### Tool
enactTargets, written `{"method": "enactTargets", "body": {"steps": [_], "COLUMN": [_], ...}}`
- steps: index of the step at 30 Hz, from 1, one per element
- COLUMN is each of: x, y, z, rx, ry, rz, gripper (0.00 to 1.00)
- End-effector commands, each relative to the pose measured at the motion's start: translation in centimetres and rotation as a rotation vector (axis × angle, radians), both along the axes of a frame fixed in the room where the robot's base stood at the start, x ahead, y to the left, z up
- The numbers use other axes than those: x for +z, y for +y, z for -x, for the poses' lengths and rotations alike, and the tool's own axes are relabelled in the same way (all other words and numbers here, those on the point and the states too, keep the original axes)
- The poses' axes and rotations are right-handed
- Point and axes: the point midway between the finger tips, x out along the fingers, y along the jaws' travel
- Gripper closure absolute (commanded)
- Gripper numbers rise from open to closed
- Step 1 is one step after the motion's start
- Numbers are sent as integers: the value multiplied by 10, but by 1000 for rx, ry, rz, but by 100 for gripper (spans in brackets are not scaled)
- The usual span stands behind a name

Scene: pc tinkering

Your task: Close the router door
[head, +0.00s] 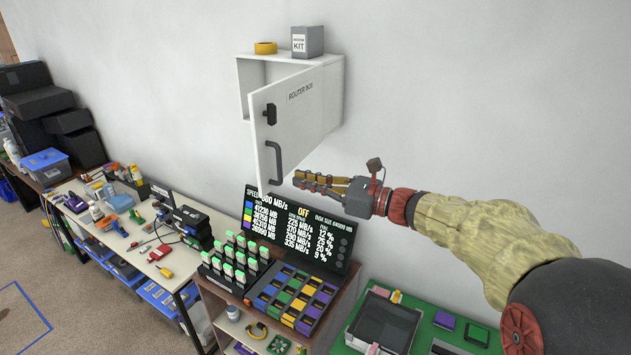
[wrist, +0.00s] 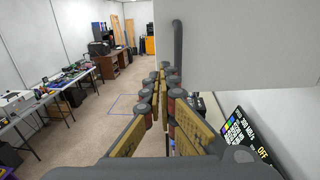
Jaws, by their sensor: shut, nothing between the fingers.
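The white router box (head: 333,95) hangs on the wall, and its door (head: 298,130) stands open, swung out toward the camera. The door has a black latch (head: 270,114) and a dark grey handle (head: 275,163) near its free edge. My gripper (head: 297,180) is shut and empty, just right of the door's lower part and close to the handle's height. In the wrist view my gripper (wrist: 164,70) points past the door's lower edge. The door (wrist: 240,45) fills the upper right there, with the handle (wrist: 178,45) at its left edge. I cannot tell whether the fingers touch the door.
A yellow tape roll (head: 265,47) and a grey kit box (head: 307,41) sit on top of the router box. Below are a black display (head: 297,228) and a rack of coloured slots (head: 295,298). A cluttered workbench (head: 125,243) stands at left. The wall right of the box is bare.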

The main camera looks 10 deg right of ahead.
Motion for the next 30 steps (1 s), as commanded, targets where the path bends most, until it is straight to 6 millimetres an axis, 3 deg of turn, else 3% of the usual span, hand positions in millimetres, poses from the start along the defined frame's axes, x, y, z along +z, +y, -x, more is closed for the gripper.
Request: {"method": "enactTargets", "body": {"steps": [6, 12, 30], "x": [1, 1, 0], "y": [38, 61, 72], "z": [-23, -38, -46], "rx": [4, 2, -1], "ry": [1, 1, -1], "rz": [-1, -1, 1], "gripper": [100, 100, 100]}}
